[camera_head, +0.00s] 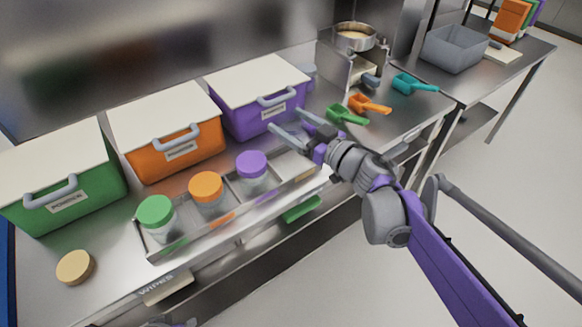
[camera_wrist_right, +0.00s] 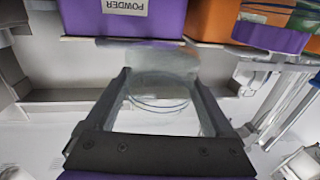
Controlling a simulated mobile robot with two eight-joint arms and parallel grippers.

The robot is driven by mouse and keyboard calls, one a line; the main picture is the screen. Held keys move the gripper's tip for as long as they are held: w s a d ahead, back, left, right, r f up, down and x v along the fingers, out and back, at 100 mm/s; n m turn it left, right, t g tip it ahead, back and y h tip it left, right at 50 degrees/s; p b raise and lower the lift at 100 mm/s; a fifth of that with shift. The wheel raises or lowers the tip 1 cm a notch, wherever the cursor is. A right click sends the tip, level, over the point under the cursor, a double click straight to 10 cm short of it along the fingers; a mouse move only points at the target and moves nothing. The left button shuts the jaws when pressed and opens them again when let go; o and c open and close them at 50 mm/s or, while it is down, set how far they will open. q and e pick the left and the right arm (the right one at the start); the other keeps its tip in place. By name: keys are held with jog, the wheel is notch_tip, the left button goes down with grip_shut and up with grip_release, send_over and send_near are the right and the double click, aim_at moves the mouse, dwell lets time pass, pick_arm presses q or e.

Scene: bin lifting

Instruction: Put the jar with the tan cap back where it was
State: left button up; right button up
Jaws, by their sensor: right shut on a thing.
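A tan cap (camera_head: 75,267) lies on the steel counter at the front left in the head view; no jar body shows under it. My right gripper (camera_head: 283,123) is over the right end of the jar tray. In the right wrist view its fingers (camera_wrist_right: 163,100) are shut on a clear jar (camera_wrist_right: 160,90), one on each side. No tan cap shows on this jar, and its contents are hard to make out. In the head view this jar barely shows.
The steel tray (camera_head: 240,227) holds jars with green (camera_head: 155,210), orange (camera_head: 205,186) and purple (camera_head: 251,164) caps. Behind it stand green (camera_head: 75,205), orange (camera_head: 180,152) and purple (camera_head: 262,115) bins. Green (camera_head: 345,114), orange (camera_head: 369,104) and teal (camera_head: 412,84) scoops lie right.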

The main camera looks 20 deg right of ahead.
notch_tip(320, 180, down, 9)
jog(key=shift+f+b, duration=0.1)
jog(key=shift+b, duration=1.15)
